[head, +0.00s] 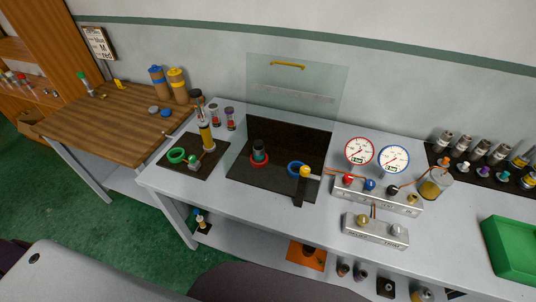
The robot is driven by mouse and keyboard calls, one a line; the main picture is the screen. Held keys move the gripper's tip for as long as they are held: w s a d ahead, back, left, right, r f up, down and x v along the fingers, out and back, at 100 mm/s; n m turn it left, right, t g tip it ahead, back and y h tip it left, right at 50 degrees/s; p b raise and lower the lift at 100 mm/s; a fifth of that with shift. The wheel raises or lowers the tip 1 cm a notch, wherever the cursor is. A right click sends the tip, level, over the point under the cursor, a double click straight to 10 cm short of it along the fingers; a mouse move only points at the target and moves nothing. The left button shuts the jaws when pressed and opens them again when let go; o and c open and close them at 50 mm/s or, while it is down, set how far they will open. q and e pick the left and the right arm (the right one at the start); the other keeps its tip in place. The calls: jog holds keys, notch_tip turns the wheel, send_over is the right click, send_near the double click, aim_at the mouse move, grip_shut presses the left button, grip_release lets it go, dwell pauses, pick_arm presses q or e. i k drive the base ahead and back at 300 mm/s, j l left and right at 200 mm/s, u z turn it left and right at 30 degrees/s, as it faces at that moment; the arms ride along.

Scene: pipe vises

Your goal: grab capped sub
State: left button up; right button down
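Neither of my grippers shows in the head view. I cannot tell for sure which piece is the capped sub. A dark upright cylinder (258,148) stands in a red ring on the dark plate behind the clear panel. A blue ring (297,169) lies to its right, beside a dark piece with a yellow ball top (305,172). On the left dark mat (183,169) stand a yellow-bodied cylinder (207,138) and a green ring (177,155). Two small capped cylinders, one with a red band (214,115) and one purple-topped (230,118), stand behind that mat.
An upright clear panel (293,88) with a yellow handle rises at the table's back. Two gauges (359,151) stand on a silver manifold, with a beaker (433,188) beside it. A wooden table (105,118) adjoins at left.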

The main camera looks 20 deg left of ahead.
aim_at(259, 155)
jog(key=k+l, duration=0.45)
jog(key=l, duration=0.15)
jog(key=k+l+u, duration=0.1)
jog(key=k+l, duration=0.4)
jog(key=l, duration=0.1)
